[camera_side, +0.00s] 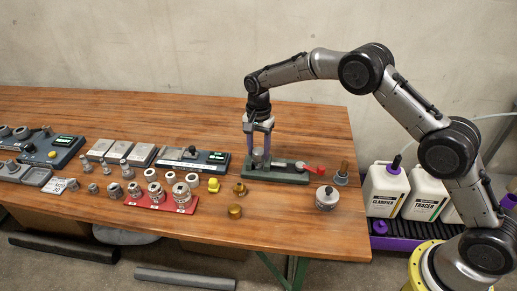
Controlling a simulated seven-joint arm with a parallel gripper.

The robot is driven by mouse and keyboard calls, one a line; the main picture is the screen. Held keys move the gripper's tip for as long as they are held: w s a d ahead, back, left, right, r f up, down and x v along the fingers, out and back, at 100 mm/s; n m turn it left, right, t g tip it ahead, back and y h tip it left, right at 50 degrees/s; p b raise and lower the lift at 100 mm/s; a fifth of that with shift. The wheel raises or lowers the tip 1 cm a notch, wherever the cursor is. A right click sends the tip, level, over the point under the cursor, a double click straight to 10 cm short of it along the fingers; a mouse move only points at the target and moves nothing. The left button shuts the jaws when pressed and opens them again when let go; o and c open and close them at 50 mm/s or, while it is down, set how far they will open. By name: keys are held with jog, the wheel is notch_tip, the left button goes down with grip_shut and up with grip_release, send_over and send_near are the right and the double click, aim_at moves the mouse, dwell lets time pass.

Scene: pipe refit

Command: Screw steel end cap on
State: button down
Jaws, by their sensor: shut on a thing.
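My gripper (259,151) points straight down over the left end of a green bench fixture (290,176). Its two purple-blue fingers are closed around a small grey metal piece (258,157), which looks like the steel end cap. The piece is at the top of the left end of the fixture. The fingers partly hide it, and it is too small to tell whether it sits on a thread or just above it. The fixture has a red handle (314,169) at its right end.
A red tray (160,202) with several steel fittings stands left of the fixture. Brass fittings (235,211), a yellow piece (213,184) and a round metal pot (326,198) stand in front. The table behind the fixture is clear.

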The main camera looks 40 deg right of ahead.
jog(key=m, duration=0.4)
jog(key=shift+m, duration=1)
jog(key=m, duration=0.2)
jog(key=shift+m, duration=0.3)
jog(key=m, duration=0.3)
jog(key=shift+m, duration=0.4)
